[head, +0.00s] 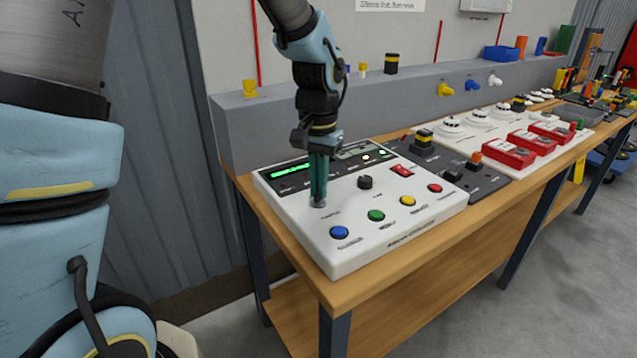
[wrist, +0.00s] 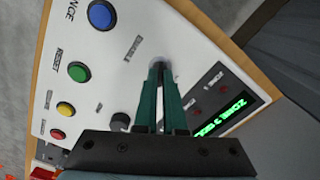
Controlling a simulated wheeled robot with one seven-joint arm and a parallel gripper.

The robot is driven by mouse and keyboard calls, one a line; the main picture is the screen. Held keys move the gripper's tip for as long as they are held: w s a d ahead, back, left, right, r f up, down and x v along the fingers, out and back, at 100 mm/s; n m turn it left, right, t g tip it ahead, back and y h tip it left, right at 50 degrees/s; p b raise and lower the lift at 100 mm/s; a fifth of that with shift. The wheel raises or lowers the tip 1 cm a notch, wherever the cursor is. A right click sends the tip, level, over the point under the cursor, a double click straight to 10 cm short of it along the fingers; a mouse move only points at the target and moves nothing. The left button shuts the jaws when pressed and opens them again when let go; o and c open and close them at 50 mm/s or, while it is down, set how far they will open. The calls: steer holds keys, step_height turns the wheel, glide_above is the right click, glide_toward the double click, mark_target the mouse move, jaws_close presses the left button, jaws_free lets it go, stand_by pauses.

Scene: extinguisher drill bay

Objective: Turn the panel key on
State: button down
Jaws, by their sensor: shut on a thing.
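A white control panel (head: 300,225) sits on the near left end of the wooden bench. My gripper (head: 318,200) points straight down over its left part, with its green fingers closed together at the panel face. In the wrist view my gripper (wrist: 158,70) reaches a round grey metal key switch (wrist: 157,62), which also shows at the fingertips in the head view (head: 318,204). The fingers are shut on the key, and they hide most of it. I cannot tell which way the key is turned.
A dark module (head: 450,165) stands to the right. A grey ledge (head: 240,125) runs behind.

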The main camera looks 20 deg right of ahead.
stand_by(0.5)
steer(key=c, duration=1)
jaws_free()
step_height(320, 180, up, 11)
steer(key=b, duration=0.1)
steer(key=shift+b, duration=0.3)
steer(key=shift+f, duration=0.1)
steer(key=w+a+f+n, duration=0.2)
steer(key=a+f, duration=0.1)
steer(key=a, duration=0.4)
steer(key=w+a+f+n, duration=0.2)
steer(key=w+a, duration=0.1)
steer(key=a, duration=0.4)
steer(key=s+a+f+n, duration=0.1)
steer(key=a+f+n, duration=0.1)
steer(key=a, duration=0.6)
steer(key=s+a+f+n+t, duration=0.1)
steer(key=s+a+f+n, duration=0.1)
steer(key=a, duration=0.7)
steer(key=shift+s+f+n+t, duration=0.3)
steer(key=shift+f+n, duration=0.4)
steer(key=shift+f, duration=0.25)
